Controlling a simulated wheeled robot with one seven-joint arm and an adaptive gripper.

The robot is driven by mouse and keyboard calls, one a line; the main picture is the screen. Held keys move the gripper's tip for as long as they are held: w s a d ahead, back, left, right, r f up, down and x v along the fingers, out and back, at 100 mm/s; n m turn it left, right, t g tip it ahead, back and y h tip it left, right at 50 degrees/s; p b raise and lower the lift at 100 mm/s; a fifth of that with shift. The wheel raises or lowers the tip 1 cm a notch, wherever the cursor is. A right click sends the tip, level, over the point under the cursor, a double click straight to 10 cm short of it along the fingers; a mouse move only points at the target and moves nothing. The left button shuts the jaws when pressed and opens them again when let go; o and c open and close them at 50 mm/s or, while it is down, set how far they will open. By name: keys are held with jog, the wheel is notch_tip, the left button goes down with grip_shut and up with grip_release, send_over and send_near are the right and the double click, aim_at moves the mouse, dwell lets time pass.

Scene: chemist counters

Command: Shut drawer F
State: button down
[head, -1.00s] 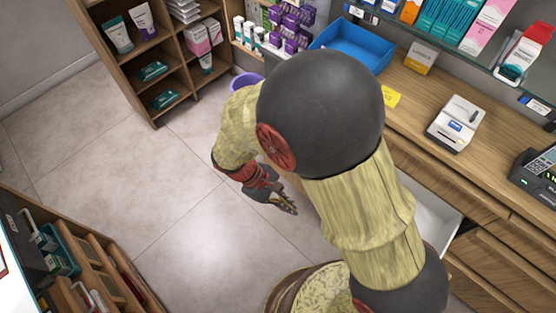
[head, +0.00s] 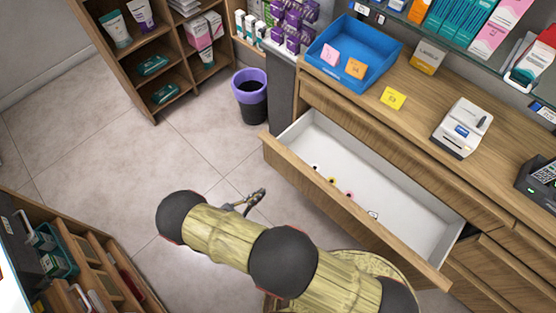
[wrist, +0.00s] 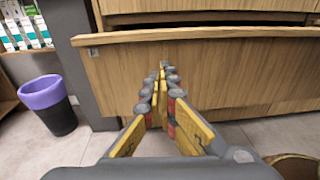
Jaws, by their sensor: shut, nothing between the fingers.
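One wooden drawer (head: 350,204) under the counter stands pulled well out, with a white interior holding a few small items. I take it as drawer F, though I cannot read a letter on it. Its front (wrist: 215,65) spans the wrist view, with a small grey tag at its left end. My gripper (head: 258,196) is out over the floor in front of the drawer front, apart from it in the head view. In the wrist view my gripper (wrist: 162,72) points at the drawer front, fingers together and empty.
A purple-rimmed dark bin (head: 250,92) stands left of the counter by a grey end panel. A blue tray (head: 352,57), a yellow note (head: 393,98) and a white device (head: 462,128) sit on the counter. A low wooden shelf unit (head: 75,260) stands at lower left. Floor between is clear.

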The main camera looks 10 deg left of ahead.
notch_tip(320, 180, up, 2)
jog(key=w+a+r+t, duration=0.1)
jog(key=w+a+t, duration=0.1)
jog(key=b, duration=0.3)
send_near(284, 158)
jog(key=shift+n, duration=0.3)
jog(key=x, duration=0.6)
jog(key=shift+w+d+r, duration=0.15)
jog(key=shift+d+r, duration=0.05)
jog(key=shift+d, duration=0.15)
jog(key=shift+w+d, duration=0.1)
jog(key=shift+w, duration=0.05)
